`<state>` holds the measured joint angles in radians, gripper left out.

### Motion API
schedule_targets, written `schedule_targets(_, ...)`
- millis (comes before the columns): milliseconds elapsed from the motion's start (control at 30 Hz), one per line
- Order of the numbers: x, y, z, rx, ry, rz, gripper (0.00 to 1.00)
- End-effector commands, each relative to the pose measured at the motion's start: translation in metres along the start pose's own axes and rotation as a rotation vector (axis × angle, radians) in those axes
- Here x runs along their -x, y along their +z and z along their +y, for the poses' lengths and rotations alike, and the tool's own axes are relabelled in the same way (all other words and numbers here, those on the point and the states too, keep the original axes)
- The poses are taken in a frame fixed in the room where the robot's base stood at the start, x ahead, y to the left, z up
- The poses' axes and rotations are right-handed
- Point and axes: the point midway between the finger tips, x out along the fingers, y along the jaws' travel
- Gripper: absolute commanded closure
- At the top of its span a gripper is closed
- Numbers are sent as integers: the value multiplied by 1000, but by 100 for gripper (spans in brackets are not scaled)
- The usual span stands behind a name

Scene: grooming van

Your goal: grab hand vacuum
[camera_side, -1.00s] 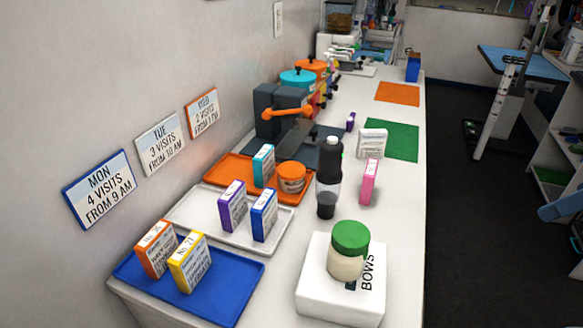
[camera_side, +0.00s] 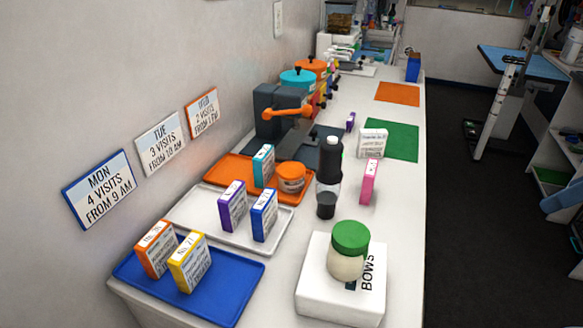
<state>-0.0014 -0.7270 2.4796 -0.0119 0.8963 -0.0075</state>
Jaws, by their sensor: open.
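The hand vacuum appears to be the upright dark cylinder (camera_side: 329,165) with a clear, smoky lower part, standing on the white counter in the side view. It stands right of the orange tray (camera_side: 222,174) and left of a pink box (camera_side: 369,182). Nothing is touching its top. My gripper does not show in this view, so its place relative to the vacuum cannot be told.
A white BOWS box (camera_side: 325,296) with a green-lidded jar (camera_side: 348,252) stands in front. Boxes stand on blue (camera_side: 225,300) and white (camera_side: 190,211) trays at left. A dark device with an orange lever (camera_side: 287,112) stands behind.

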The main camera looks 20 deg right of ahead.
Motion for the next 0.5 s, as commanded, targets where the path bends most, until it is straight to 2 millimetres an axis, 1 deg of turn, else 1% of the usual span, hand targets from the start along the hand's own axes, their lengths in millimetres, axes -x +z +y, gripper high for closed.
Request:
schedule_targets(167,0,-26,-8,57,-28,-1,32)
schedule_targets(333,-4,-66,-22,144,-72,3,32)
schedule_targets(500,-12,-108,-37,241,-124,10,32)
